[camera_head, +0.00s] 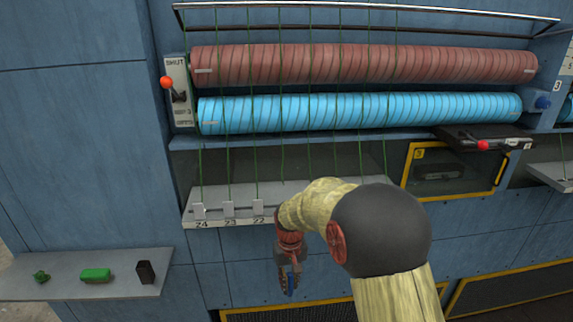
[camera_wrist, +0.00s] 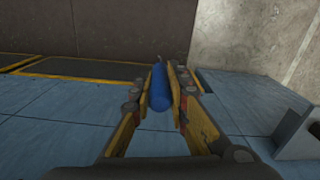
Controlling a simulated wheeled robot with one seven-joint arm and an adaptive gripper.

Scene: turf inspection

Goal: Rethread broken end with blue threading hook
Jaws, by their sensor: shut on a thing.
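My gripper (camera_head: 289,281) is shut on the blue threading hook (camera_wrist: 160,92). It hangs low in front of the blue machine front, below the numbered ledge (camera_head: 213,222) and right of the grey shelf. In the wrist view the hook's blue handle lies between the two fingers (camera_wrist: 162,74), with a small thin tip at its far end. Several green threads (camera_head: 253,150) run down from the top rail, past the red roller (camera_head: 360,64) and blue roller (camera_head: 360,112), towards the ledge marked 24, 23 and 22. I cannot tell which thread is broken. My arm hides the ledge's right part.
A grey shelf (camera_head: 70,287) at the lower left holds a small green item (camera_head: 41,277), a green block (camera_head: 96,275) and a dark box (camera_head: 146,272). A red-knobbed lever (camera_head: 167,83) stands left of the rollers. A yellow-framed panel (camera_head: 410,188) is at right.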

